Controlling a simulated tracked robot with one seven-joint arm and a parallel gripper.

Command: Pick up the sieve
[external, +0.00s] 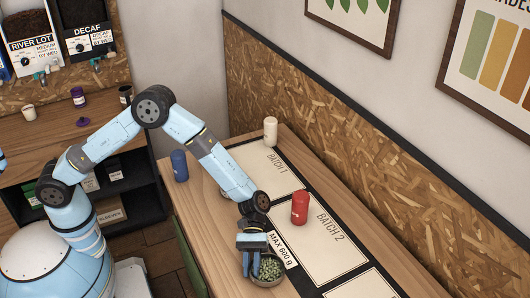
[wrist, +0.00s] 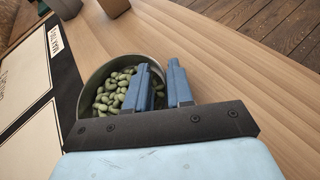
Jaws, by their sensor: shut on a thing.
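The sieve (wrist: 84,84) is a round, dark-rimmed vessel holding several green beans (wrist: 110,96). In the external view the sieve (external: 279,279) is at the near part of the wooden table, partly hidden by my gripper (external: 251,262). In the wrist view my gripper (wrist: 160,75) is shut on the sieve's rim, one blue finger inside over the beans and the other outside the wall. I cannot tell whether its bottom touches the table.
A red canister (external: 300,208) stands on the Batch 2 mat (external: 335,244). A white canister (external: 270,131) and a blue canister (external: 180,166) stand farther back. The OSB wall panel (external: 400,175) borders the table's right side.

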